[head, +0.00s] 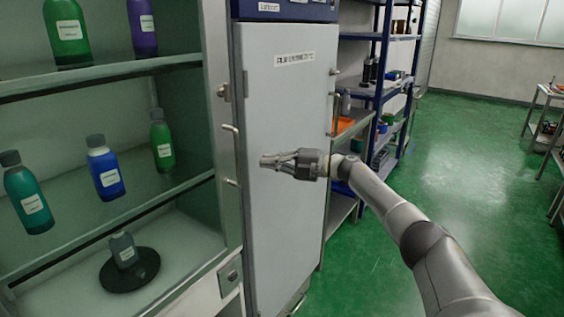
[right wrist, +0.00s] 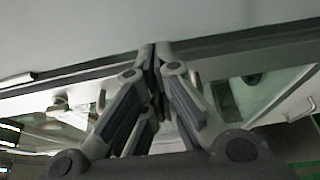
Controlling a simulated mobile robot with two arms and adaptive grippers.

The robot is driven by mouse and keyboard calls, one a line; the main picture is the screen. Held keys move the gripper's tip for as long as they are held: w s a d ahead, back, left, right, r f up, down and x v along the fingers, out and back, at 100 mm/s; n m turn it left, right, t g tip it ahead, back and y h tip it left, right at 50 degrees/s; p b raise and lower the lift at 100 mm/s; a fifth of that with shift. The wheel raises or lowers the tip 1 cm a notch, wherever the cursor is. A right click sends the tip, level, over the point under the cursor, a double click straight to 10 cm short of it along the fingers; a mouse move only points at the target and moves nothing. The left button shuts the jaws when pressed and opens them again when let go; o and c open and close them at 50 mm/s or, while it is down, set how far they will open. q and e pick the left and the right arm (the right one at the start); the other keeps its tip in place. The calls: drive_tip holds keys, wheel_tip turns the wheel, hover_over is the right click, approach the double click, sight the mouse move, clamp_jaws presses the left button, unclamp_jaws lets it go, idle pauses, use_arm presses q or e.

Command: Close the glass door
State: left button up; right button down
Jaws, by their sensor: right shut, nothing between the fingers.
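A glass-fronted cabinet stands at the left in the head view, with bottles on its shelves. Its pale upright frame (head: 212,120) runs down beside the grey-white locker. A light handle (head: 231,183) sticks out to the right of this frame. I cannot clearly make out the glass pane itself, nor tell how far the door stands open. My right gripper (head: 265,160) is shut and empty, pointing left in front of the locker, to the right of the handle and apart from it in the picture. Its closed fingers (right wrist: 155,52) also show in the right wrist view. My left gripper is out of view.
The grey-white locker (head: 285,90) stands behind my right gripper. A blue shelf rack (head: 385,40) stands further back. The green floor (head: 480,180) is open at the right.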

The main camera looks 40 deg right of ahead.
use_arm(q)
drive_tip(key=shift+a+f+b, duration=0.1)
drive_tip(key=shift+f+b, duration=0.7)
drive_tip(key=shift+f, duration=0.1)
use_arm(e)
drive_tip(key=d, duration=0.4)
drive_tip(key=shift+s+d+r, duration=0.1)
drive_tip(key=shift+s+r, duration=0.1)
drive_tip(key=shift+s, duration=0.05)
